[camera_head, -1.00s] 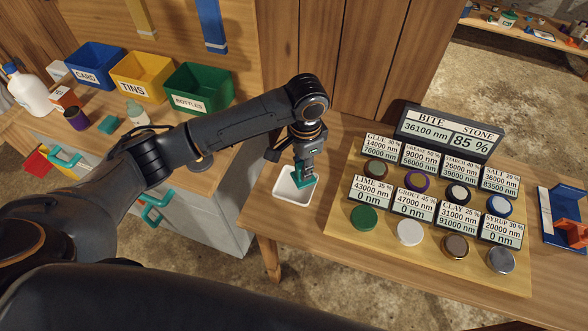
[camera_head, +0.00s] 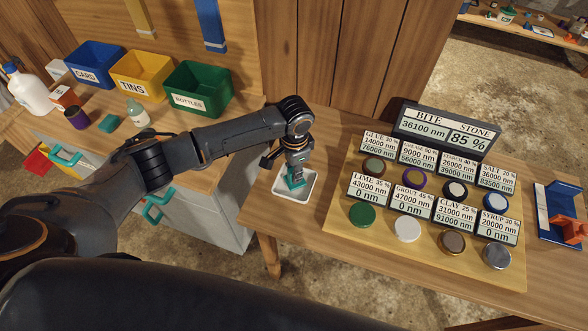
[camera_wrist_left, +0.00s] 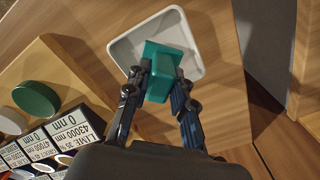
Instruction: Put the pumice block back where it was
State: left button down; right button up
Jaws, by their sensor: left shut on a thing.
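The pumice block shows as a teal block (camera_head: 295,184), and it also shows in the left wrist view (camera_wrist_left: 161,76). My left gripper (camera_head: 294,175) is shut on it, pointing down, with a finger on each side of the block. In the left wrist view the fingers (camera_wrist_left: 155,88) hold it over the white tray (camera_wrist_left: 124,52). In the head view the block is within the outline of the tray (camera_head: 312,181). Whether it touches the tray floor is hidden. My right gripper is not in view.
A wooden board (camera_head: 335,215) with several lidded jars and label displays stands right of the tray. A dark sign (camera_head: 440,135) stands behind it. Blue, yellow and green bins (camera_head: 197,88) stand on the left counter. A blue tray (camera_head: 555,215) is at far right.

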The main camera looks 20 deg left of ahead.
pick_arm(q)
jog(key=c, duration=1.1)
grip_release()
jog(key=shift+f, duration=0.15)
jog(key=shift+c, duration=0.2)
notch_tip(320, 180, up, 12)
jog(key=b, duration=0.1)
jog(key=shift+r, duration=0.2)
